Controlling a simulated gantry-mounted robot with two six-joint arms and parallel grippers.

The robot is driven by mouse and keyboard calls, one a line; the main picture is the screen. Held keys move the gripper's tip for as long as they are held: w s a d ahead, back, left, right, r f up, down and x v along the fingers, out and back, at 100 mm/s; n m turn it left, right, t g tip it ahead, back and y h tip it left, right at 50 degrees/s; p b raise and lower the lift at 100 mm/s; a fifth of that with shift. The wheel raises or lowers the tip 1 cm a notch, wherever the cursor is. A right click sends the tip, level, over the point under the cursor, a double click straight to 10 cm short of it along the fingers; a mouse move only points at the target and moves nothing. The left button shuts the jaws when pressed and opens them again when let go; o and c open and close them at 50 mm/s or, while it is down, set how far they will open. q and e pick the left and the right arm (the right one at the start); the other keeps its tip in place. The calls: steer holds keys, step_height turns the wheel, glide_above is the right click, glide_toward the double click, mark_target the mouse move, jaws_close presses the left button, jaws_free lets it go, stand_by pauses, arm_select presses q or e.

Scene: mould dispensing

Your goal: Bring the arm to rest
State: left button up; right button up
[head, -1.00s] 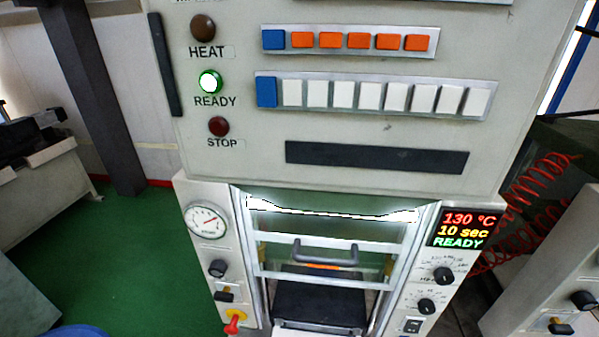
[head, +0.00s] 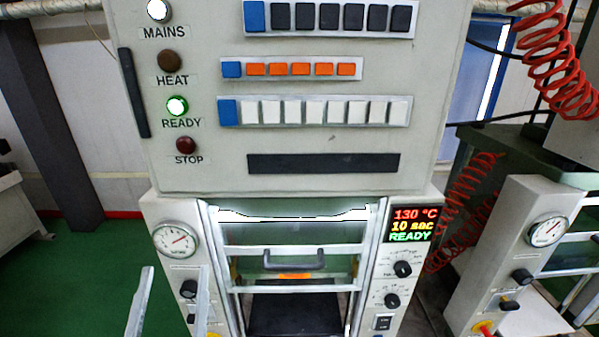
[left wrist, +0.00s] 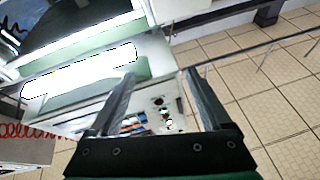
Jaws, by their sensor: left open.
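My left gripper (head: 172,302) shows at the lower left of the head view as two upright grey fingers, apart and empty, in front of the machine's left pillar. In the left wrist view the left gripper (left wrist: 158,88) is open with nothing between its fingers. The moulding machine (head: 325,180) stands ahead, with its lit display (head: 410,225) reading 130 °C, 10 sec, READY. Its glazed guard with a dark handle (head: 293,260) is in front of the lit chamber. The right gripper is in neither view.
A second machine (head: 540,240) with a gauge stands at the right, with red coiled hoses (head: 560,70) near it. Green floor (head: 80,280) is open at the left. The left wrist view shows a tiled surface (left wrist: 260,90) at the right.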

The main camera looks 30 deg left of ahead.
arm_select(q)
steer(key=d+r+m+t+h+p, duration=0.2)
steer(key=d+r+t+h+p, duration=0.1)
steer(key=r, duration=1)
steer(key=w+d+r+m+t+h+p, duration=0.1)
steer(key=d+r+h+p, duration=0.4)
steer(key=r, duration=0.8)
steer(key=w+d+r+m+t+h+p, duration=0.1)
steer(key=d+r+m+t+h+p, duration=0.2)
steer(key=r+h, duration=0.5)
step_height(320, 180, up, 5)
steer(key=d+t+p, duration=0.1)
steer(key=t+p, duration=0.1)
steer(key=p, duration=0.1)
steer(key=shift+w+m, duration=0.2)
steer(key=shift+m, duration=0.1)
